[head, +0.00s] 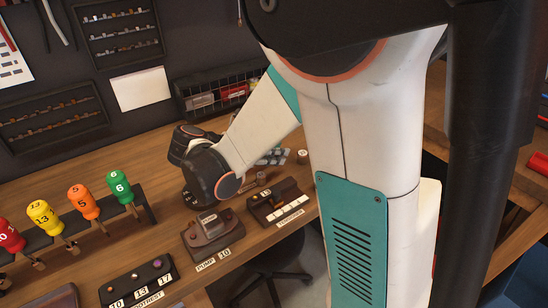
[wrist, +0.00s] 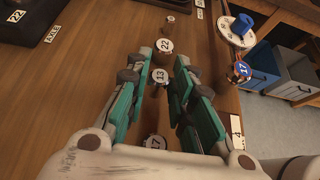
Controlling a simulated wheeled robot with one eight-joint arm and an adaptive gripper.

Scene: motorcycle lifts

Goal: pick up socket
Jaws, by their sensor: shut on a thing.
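My gripper (wrist: 162,70) has teal fingers, seen from behind in the wrist view. It is shut on a small socket with a white top marked 13 (wrist: 159,76), which sits between the fingers near their tips. A socket marked 22 (wrist: 165,46) stands just beyond the fingertips. Another piece marked 17 (wrist: 153,142) shows between the fingers, closer to the wrist. In the head view my dark wrist is over the bench, and the fingers and held socket are mostly hidden.
The wooden bench (head: 90,268) holds a PUMP block (head: 212,235), a FOOTREST block (head: 137,286) and numbered screwdrivers in a rack at left.

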